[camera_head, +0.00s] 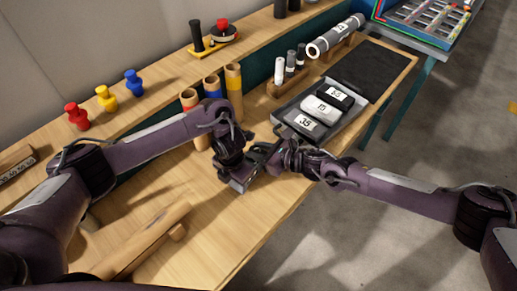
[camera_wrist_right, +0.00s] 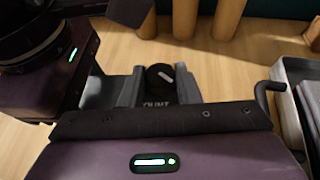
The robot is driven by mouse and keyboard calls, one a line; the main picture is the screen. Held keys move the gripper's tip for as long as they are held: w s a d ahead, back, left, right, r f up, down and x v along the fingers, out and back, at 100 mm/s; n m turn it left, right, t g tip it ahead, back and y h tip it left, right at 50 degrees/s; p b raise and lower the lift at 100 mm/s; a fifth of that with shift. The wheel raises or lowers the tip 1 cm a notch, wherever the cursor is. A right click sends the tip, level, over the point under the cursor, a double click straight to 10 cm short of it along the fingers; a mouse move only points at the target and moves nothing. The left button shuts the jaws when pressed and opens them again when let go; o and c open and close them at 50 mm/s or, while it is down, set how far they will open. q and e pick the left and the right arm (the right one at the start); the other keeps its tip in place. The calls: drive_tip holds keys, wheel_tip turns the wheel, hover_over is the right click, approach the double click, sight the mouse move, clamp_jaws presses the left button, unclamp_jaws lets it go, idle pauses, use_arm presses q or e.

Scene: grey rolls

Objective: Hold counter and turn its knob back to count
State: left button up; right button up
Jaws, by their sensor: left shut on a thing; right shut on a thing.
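The counter (camera_wrist_right: 158,102) is a small dark grey block with partly hidden lettering, seen in the right wrist view. Its round black knob (camera_wrist_right: 160,77) carries a slanted white mark. My right gripper (camera_wrist_right: 158,86) has its grey fingers on either side of the knob and is shut on it. In the head view my right gripper (camera_head: 262,156) comes in from the right, just above my left gripper (camera_head: 242,180). My left gripper is shut on the counter; its dark body (camera_wrist_right: 75,70) fills the left of the wrist view. In the head view the grippers mostly hide the counter.
A grey tray (camera_head: 343,129) with several numbered blocks stands right of the grippers. Cardboard tubes (camera_head: 234,90) with coloured bands stand behind them. A brown roll (camera_head: 140,243) lies at the front left. The wooden bench (camera_head: 245,225) is clear below the grippers.

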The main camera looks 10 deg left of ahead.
drive_tip(key=shift+s+m+t+h, duration=0.1)
drive_tip(key=shift+m+t+h, duration=0.6)
drive_tip(key=shift+m+t, duration=0.25)
drive_tip(key=o, duration=1)
drive_tip(key=v, duration=1.2)
drive_tip(key=shift+s+a, duration=0.1)
drive_tip(key=shift+s, duration=0.05)
drive_tip(key=shift+f, duration=0.1)
